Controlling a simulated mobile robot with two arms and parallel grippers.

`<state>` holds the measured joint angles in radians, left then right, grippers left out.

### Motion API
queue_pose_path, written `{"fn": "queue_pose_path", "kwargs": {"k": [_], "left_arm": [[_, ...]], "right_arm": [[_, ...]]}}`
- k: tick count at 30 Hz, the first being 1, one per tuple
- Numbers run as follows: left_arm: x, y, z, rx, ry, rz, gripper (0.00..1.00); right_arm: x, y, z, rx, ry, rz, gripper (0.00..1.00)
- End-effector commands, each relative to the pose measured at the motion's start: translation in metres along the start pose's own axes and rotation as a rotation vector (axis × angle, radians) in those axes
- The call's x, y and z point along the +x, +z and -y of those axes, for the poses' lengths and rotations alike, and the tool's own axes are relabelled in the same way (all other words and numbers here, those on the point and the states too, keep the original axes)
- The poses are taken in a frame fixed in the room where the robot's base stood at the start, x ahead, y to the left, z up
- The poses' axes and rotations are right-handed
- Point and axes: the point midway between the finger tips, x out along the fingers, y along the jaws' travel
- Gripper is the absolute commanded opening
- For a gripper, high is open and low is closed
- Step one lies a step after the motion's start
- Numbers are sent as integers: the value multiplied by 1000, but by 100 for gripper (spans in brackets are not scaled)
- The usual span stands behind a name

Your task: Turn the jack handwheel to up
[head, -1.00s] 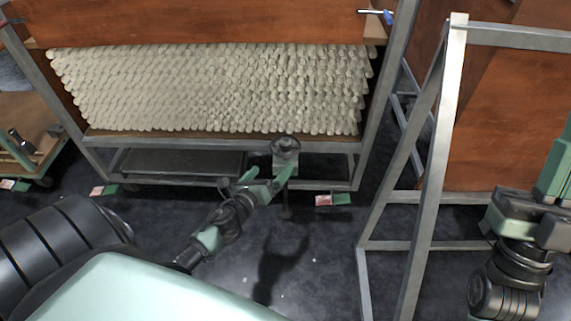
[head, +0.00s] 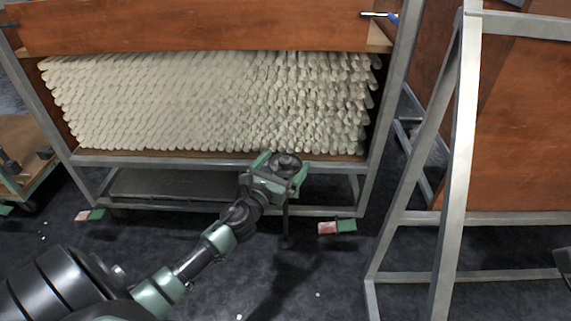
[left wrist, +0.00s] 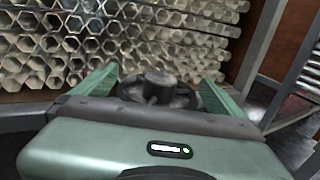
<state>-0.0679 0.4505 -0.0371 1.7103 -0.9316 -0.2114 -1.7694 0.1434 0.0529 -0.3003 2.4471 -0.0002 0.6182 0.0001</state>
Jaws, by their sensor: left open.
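The jack handwheel (head: 287,161) is a dark round wheel with a hub, at the front edge of the rack's lower shelf in the head view. In the left wrist view the handwheel (left wrist: 154,90) lies between my two green fingers, with a small knob on its near side. My left gripper (head: 281,170) is open around the handwheel, one finger on each side; it also shows in the left wrist view (left wrist: 160,95). I cannot tell whether the fingers touch the rim. The jack's body is mostly hidden behind the gripper. My right gripper is not in view.
A steel A-frame (head: 450,180) with brown boards stands to the right. A cart (head: 30,160) stands at the left. The dark floor in front has free room.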

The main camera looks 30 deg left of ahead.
Motion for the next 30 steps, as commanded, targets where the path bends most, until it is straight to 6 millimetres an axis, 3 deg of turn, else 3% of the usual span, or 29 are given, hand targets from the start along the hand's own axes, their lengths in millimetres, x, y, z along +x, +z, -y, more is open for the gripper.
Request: {"fn": "queue_pose_path", "kwargs": {"k": [10,15,16,30], "left_arm": [[6,0,0,-2,0,-1,100],[5,0,0,-2,0,-1,53],[5,0,0,-2,0,-1,50],[6,1,2,-5,134,-1,50]], "right_arm": [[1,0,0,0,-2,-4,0],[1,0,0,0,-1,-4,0],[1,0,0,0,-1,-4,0],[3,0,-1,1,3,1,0]]}}
